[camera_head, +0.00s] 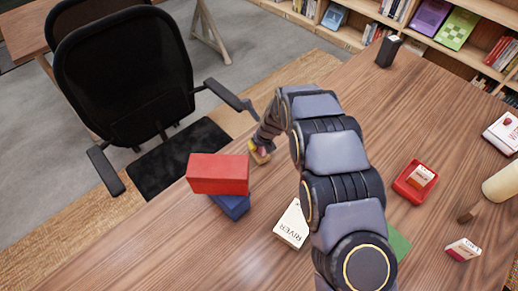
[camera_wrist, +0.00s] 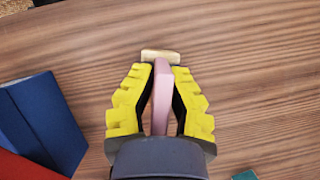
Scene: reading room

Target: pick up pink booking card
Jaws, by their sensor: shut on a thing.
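The pink booking card (camera_wrist: 161,98) shows edge-on as a narrow pink slab in the middle of the wrist view. My gripper (camera_wrist: 160,78) has its two yellow fingers closed in on either side of it and is shut on it. A small pale tan piece (camera_wrist: 160,55) lies just beyond the fingertips at the card's far end; I cannot tell whether they touch. In the head view, my gripper (camera_head: 259,151) is low over the table near its far left edge, and the card is mostly hidden there.
A red block (camera_head: 217,174) lies on a blue one (camera_head: 232,205), left of my gripper. A white book (camera_head: 292,225), a red tray (camera_head: 402,190), a cream cylinder (camera_head: 502,183) and a black holder (camera_head: 388,51) are on the table (camera_head: 340,85). A chair (camera_head: 125,75) stands beyond the edge.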

